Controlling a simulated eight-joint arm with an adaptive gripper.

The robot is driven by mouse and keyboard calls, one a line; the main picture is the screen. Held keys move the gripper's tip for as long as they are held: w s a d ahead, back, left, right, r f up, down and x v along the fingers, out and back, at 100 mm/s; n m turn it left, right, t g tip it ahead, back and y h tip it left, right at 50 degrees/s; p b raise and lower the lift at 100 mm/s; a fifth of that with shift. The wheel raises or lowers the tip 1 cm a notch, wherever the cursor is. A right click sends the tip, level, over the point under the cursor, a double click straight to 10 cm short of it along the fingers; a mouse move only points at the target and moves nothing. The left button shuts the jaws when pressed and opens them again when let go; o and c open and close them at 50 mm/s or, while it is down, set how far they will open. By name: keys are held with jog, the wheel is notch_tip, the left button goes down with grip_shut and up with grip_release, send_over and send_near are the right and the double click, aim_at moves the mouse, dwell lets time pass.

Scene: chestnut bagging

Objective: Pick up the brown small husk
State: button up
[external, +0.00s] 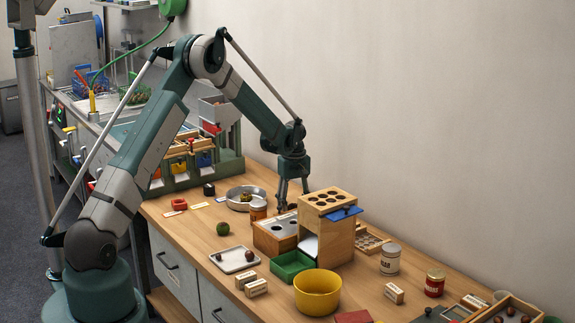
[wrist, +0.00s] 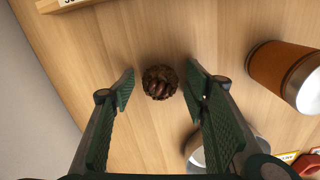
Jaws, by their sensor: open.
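The brown small husk (wrist: 160,82) is a round, rough ball with dark reddish lumps showing in it. In the wrist view it lies on the wooden table top between my fingertips, with a gap on both sides. My gripper (wrist: 160,87) is open and empty, its green ridged fingers left and right of the husk. I cannot tell how far the fingertips are above the table. In the external view my gripper (external: 291,204) points down behind the wooden box with holes, and the husk there is hidden.
An orange-brown jar (wrist: 282,72) stands right of my gripper; it also shows in the external view (external: 258,210). A wooden box (external: 272,237) and a taller holed stand (external: 341,243) are close in front. A metal pan (external: 235,205) holding a husk is to the left.

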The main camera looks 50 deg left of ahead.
aim_at(294, 204)
dwell(0.4)
jog(key=c, duration=0.9)
jog(key=shift+r, duration=0.1)
jog(key=shift+r+p, duration=0.85)
jog(key=shift+r, duration=4.15)
